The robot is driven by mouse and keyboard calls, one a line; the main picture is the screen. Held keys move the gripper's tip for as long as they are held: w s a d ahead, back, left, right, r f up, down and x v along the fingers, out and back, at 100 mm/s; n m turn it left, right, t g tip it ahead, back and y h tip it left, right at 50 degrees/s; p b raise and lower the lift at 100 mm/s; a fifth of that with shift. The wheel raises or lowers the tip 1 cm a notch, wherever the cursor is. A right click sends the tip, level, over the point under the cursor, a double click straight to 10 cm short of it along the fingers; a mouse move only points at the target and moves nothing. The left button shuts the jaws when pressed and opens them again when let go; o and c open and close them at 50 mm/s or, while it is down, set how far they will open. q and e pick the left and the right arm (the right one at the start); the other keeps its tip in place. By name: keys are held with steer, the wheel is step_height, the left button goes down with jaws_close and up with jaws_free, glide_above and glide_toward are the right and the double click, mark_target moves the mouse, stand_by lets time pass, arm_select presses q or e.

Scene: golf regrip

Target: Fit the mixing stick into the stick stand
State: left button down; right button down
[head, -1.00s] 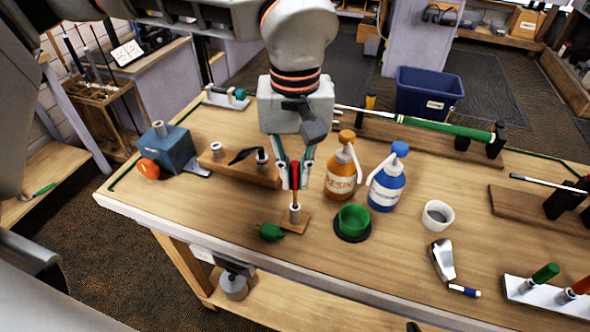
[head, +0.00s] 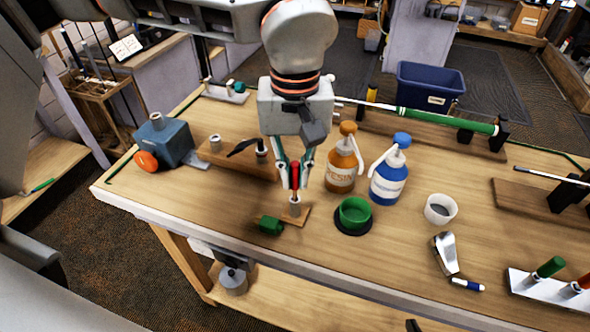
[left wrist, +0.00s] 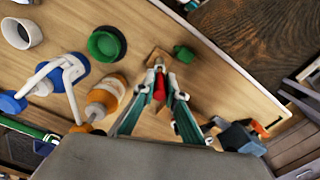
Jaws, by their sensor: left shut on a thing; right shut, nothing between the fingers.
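The mixing stick (head: 295,180) has a red upper part and stands roughly upright. My left gripper (head: 295,178) is shut on it from above. The stick stand (head: 295,207), a grey metal tube on a small wooden base, is directly under the stick. The stick's lower end is at the tube's mouth; I cannot tell how deep it sits. In the left wrist view the red stick (left wrist: 160,86) is between my fingertips, in line with the stand's base (left wrist: 157,56).
A green piece (head: 269,225) lies left of the stand. A green cup (head: 354,213) on a black disc is to its right. An orange bottle (head: 341,172) and a blue-and-white bottle (head: 389,180) stand behind. A wooden block (head: 235,160) is behind left.

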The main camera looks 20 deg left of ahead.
arm_select(q)
steer(key=shift+f, duration=0.15)
steer(key=c, duration=2)
jaws_free()
step_height(320, 180, up, 12)
steer(key=shift+s, duration=0.15)
